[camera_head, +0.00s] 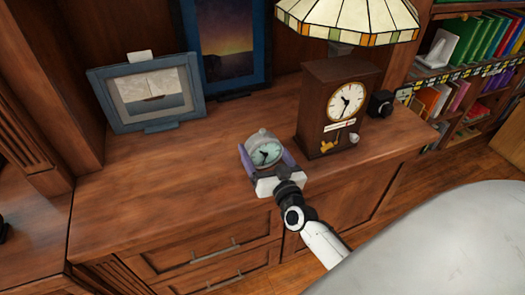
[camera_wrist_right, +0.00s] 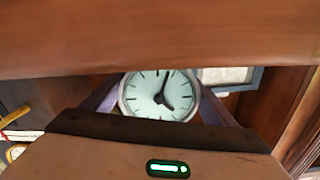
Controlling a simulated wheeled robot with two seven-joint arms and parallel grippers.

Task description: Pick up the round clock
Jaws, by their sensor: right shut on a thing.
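The round clock (camera_head: 265,152) is small, with a grey case and a pale green face with dark hands. In the head view it is at the cabinet top, between the two purple-grey fingers of my right gripper (camera_head: 266,158). My right gripper is shut on its sides. In the right wrist view the clock face (camera_wrist_right: 160,95) shows between the fingers, facing the camera, its lower edge close to the gripper body. I cannot tell whether the clock touches the wood below. My left gripper is in neither view.
A brown box clock (camera_head: 334,108) stands close to the right, under a stained-glass lamp (camera_head: 348,18). A framed sailboat picture (camera_head: 150,92) and a taller blue-framed picture (camera_head: 228,45) stand behind. A small black object (camera_head: 381,103) is farther right. The cabinet top (camera_head: 150,185) is clear on the left.

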